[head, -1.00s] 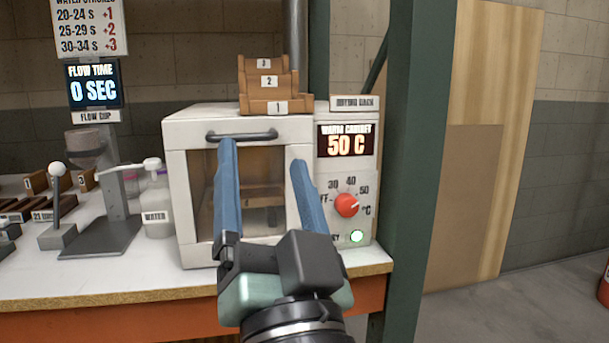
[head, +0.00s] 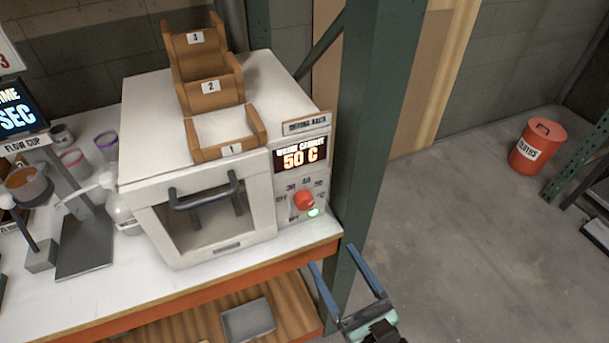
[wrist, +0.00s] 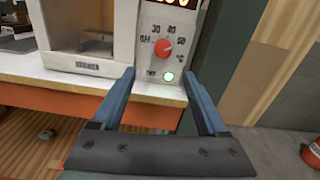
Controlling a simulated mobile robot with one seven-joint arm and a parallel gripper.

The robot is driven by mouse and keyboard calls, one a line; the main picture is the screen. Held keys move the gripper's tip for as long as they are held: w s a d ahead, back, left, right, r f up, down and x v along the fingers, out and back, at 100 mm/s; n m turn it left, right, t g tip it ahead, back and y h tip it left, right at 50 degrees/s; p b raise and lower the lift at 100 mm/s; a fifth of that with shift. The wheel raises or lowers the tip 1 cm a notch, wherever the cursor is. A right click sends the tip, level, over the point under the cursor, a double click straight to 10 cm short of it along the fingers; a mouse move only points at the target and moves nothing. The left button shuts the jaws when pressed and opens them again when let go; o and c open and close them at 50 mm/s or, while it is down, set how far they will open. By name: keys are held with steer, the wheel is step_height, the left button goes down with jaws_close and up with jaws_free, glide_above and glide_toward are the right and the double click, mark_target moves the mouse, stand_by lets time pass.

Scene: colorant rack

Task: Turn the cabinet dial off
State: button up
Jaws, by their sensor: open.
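The warm cabinet (head: 205,215) is a white box on the bench with a glass door and a dark handle. On its right panel is a red dial (head: 304,200), below a display reading 50 C (head: 301,156). A green light (head: 313,212) glows under the dial. The dial also shows in the wrist view (wrist: 163,48), with temperature marks around it and the off mark at its left. My gripper (head: 332,272) is open and empty, below and to the right of the dial, in front of the bench edge. Nothing touches the dial.
A stepped wooden rack (head: 212,88) stands on the cabinet top. A green post (head: 362,130) rises close to the right of the cabinet. A flow cup stand (head: 85,240) is at the left. A red bin (head: 537,146) stands on the floor at the right, where there is free room.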

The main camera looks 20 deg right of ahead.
mark_target(307, 206)
steer(key=shift+m, duration=0.5)
steer(key=w+p, duration=0.1)
steer(key=w, duration=1.1)
steer(key=shift+w, duration=0.15)
jaws_close()
